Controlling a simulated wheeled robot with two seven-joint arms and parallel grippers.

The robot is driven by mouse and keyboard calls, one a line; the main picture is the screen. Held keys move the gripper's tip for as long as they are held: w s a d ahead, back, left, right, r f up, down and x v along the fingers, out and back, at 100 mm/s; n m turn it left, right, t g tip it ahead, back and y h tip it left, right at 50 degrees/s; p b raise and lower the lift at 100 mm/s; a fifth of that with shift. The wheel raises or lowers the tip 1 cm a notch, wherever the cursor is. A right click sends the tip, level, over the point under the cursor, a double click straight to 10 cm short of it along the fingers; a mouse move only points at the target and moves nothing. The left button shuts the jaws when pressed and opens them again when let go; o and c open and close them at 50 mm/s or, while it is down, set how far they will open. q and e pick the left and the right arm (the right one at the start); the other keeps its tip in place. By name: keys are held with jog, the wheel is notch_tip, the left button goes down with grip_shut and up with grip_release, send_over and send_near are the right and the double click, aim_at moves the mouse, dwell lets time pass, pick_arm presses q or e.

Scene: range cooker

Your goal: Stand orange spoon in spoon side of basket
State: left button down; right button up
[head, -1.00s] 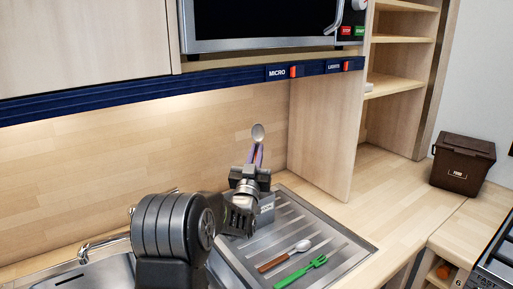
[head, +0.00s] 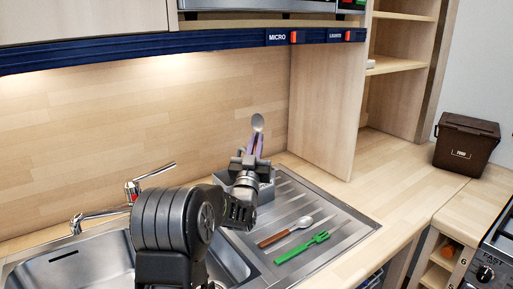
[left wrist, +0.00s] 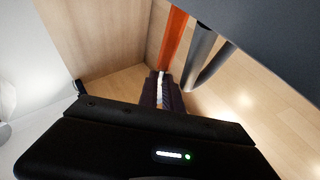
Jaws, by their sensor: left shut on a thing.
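My left gripper (head: 254,157) is shut on a spoon, the orange spoon (head: 257,122), with its grey bowl pointing up above the fingers. Its handle is hidden in the head view. In the left wrist view an orange strip, which looks like the spoon's handle (left wrist: 173,38), runs from the fingertips (left wrist: 162,82). The grey basket (head: 266,188) stands on the drainer just behind and below my gripper, mostly covered by it. Its compartments are hidden, and I cannot tell whether the handle is inside. My right gripper is in neither view.
A brown-handled spoon (head: 285,232) and a green fork (head: 302,247) lie on the ridged drainer (head: 345,232). The sink and tap (head: 98,218) are at the left. A wood divider (head: 325,110) rises right of the basket. A brown bin (head: 466,144) stands farther right.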

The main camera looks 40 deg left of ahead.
pick_arm(q)
jog(key=shift+g, duration=0.5)
jog(key=f+b, duration=0.1)
jog(key=f, duration=0.1)
jog(key=f+b, duration=0.1)
jog(key=f, duration=0.2)
jog(key=shift+w+a+f, duration=0.2)
jog(key=shift+f, duration=0.05)
jog(key=c, duration=1.5)
grip_release()
jog(key=shift+w, duration=0.1)
jog(key=shift+o, duration=0.2)
jog(key=shift+r, duration=0.1)
